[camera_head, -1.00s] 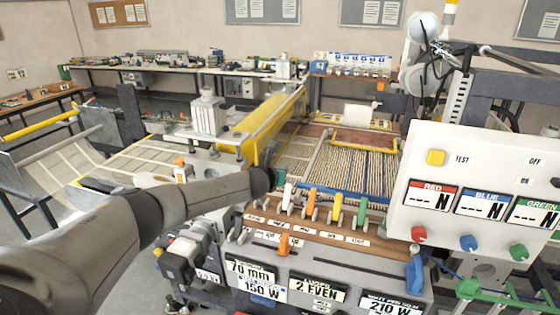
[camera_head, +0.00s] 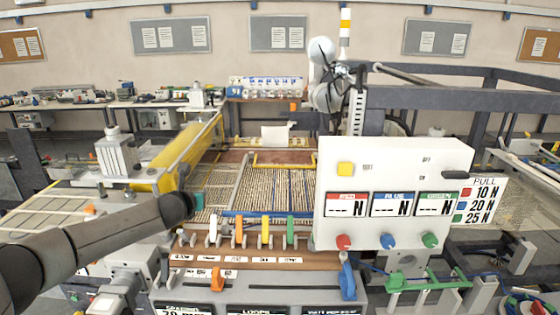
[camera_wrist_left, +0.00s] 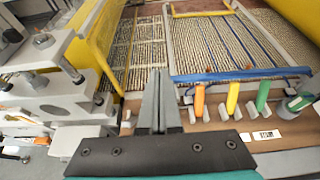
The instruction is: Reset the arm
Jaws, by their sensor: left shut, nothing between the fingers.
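My left arm comes in from the left in the head view, and its gripper (camera_head: 200,204) is over the near left corner of the mesh bed (camera_head: 275,190). In the left wrist view the two grey fingers (camera_wrist_left: 157,80) are together with nothing between them. They point forward, left of the blue-edged mesh frame. A row of levers stands to their right: orange (camera_wrist_left: 199,101), yellow (camera_wrist_left: 232,97) and green (camera_wrist_left: 262,96). A white robot arm (camera_head: 324,85) stands behind the bed. My right gripper is not in view.
A white control panel (camera_head: 390,175) with red, blue and green displays stands right of the bed. A yellow beam (camera_head: 185,150) runs along the bed's left side, close to my left arm. Benches with equipment line the back wall.

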